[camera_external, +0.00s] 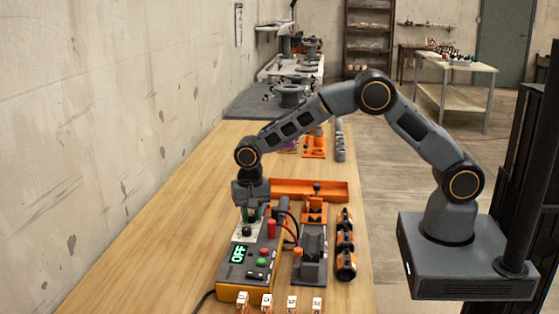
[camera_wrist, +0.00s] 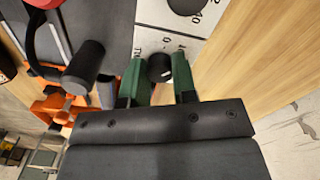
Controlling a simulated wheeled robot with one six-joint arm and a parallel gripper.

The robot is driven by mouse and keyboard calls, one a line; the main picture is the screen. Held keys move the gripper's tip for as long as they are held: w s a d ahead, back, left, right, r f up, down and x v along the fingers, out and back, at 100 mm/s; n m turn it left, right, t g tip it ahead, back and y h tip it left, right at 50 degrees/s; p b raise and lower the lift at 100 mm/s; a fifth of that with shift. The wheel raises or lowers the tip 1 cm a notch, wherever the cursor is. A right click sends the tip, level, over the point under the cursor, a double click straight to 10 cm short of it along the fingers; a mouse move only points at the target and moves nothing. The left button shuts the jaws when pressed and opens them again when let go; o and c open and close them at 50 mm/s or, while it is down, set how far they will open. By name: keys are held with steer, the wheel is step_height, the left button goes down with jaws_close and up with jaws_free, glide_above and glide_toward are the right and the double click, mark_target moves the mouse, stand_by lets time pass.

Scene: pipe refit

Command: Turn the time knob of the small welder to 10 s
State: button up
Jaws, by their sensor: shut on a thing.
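The small welder (camera_external: 240,269) stands on the bench with a lit green display (camera_external: 238,254) reading OFF. My gripper (camera_external: 249,214) points down at the far end of its white dial panel. In the wrist view, its green fingers (camera_wrist: 160,72) are shut on a small black knob (camera_wrist: 160,66), one finger on each side. Small dial marks show around this knob, partly hidden by the fingers; its pointer setting cannot be read. A second, larger black knob (camera_wrist: 187,3), cut off at the top, has 40 on its scale. It shows nearer in the external view (camera_external: 246,231).
Red and green buttons (camera_external: 263,252) sit on the welder, with a red connector (camera_external: 271,229) and cables to its right. An orange tray (camera_external: 315,188), a clamp fixture (camera_external: 311,249) and black-orange cylinders (camera_external: 346,245) stand right. Bare bench (camera_external: 165,220) lies left.

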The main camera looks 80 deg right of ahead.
mark_target(250, 215)
steer(key=o, duration=0.9)
steer(key=shift+r, duration=0.1)
step_height(250, 215, up, 14)
steer(key=shift+f, duration=0.15)
stand_by(0.5)
steer(key=shift+s+d+r+n+t, duration=0.1)
steer(key=shift+s+r+n+t, duration=0.4)
steer(key=shift+s+n, duration=3.05)
steer(key=shift+s+d+r+n+t, duration=0.15)
steer(key=shift+s+n+t, duration=0.65)
steer(key=shift+s, duration=5.4)
steer(key=shift+s+d+r+n+t, duration=0.1)
steer(key=shift+s+r+n+t, duration=0.35)
steer(key=shift+s+n, duration=3.15)
